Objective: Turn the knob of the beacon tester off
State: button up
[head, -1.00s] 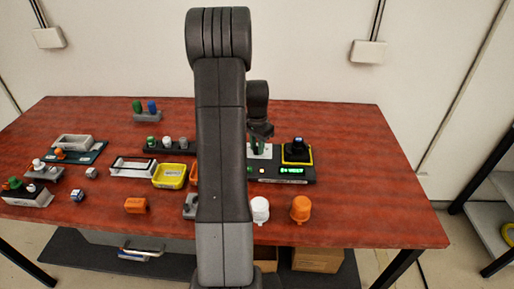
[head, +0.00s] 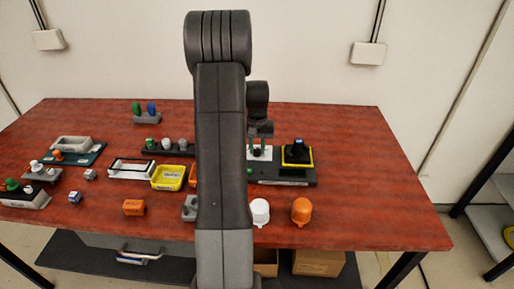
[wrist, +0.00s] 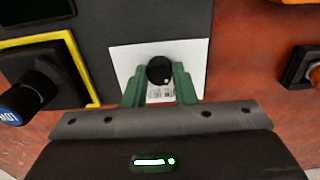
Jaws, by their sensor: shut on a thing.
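The beacon tester (head: 300,178) is a dark panel on the red table, right of my arm in the head view. In the wrist view its black knob (wrist: 160,70) stands on a white plate (wrist: 195,52). My gripper (wrist: 159,80) has its green fingers on both sides of the knob and is shut on it. In the head view my gripper (head: 260,146) is over the white plate, and the knob is hidden there. No lit display shows on the panel. The knob's markings are not readable.
A black post with a blue cap (wrist: 20,103) stands in a yellow-framed square (head: 312,163) on the tester. A white dome (head: 260,212) and an orange dome (head: 301,210) stand in front. A yellow tray (head: 168,186) lies left of my arm. The table's right side is clear.

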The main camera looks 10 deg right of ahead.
aim_at(257, 150)
dwell(0.5)
jog(key=o, duration=1)
notch_tip(257, 150, up, 14)
jog(key=shift+b, duration=0.3)
jog(key=shift+f, duration=0.1)
notch_tip(257, 150, down, 14)
jog(key=shift+r+p, duration=0.1)
jog(key=shift+p, duration=0.2)
jog(key=shift+r, duration=0.1)
